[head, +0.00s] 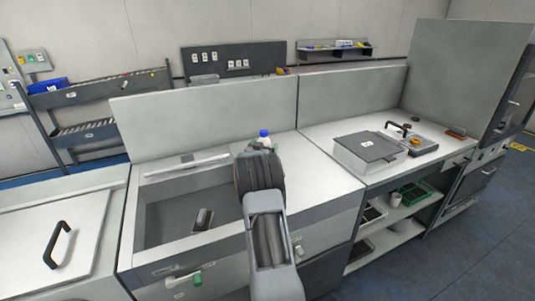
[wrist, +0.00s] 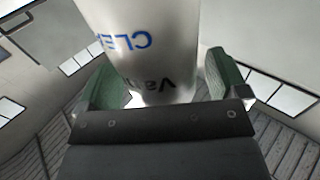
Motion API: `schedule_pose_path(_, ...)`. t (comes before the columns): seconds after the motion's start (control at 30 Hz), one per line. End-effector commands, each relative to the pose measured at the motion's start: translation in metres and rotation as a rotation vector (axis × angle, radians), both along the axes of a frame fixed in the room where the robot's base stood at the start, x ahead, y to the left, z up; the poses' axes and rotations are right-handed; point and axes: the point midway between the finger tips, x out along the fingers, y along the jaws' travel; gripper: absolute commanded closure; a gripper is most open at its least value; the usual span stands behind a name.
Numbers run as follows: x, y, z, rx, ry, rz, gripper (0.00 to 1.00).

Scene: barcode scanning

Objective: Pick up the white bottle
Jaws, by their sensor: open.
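The white bottle shows large in the wrist view (wrist: 150,45), with blue and dark lettering that reads upside down. It stands between the two green finger pads of my open gripper (wrist: 155,85); whether either pad touches it, I cannot tell. In the head view only the bottle's blue cap and a little of its white top (head: 264,138) show above my arm, over the counter.
An open sink-like basin (head: 185,215) with a dark object (head: 203,218) inside lies left of my arm. A grey box (head: 368,152) and a device with a black handle (head: 425,143) stand on the right counter. Bare counter (head: 310,175) lies right of my arm.

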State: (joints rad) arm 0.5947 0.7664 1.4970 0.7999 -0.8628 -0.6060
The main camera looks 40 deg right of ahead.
Motion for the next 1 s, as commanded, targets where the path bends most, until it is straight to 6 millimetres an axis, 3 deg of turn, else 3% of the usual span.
schedule_pose_path(0.13, -0.0001, 0.0002, -0.0001, 0.000, 0.000, 0.000, 0.10)
schedule_pose_path(0.7, -0.0001, 0.0005, -0.0002, 0.000, 0.000, 0.000, 0.64)
schedule_pose_path(1.0, -0.0001, 0.0004, 0.0028, -0.001, -0.002, 0.000, 0.64)
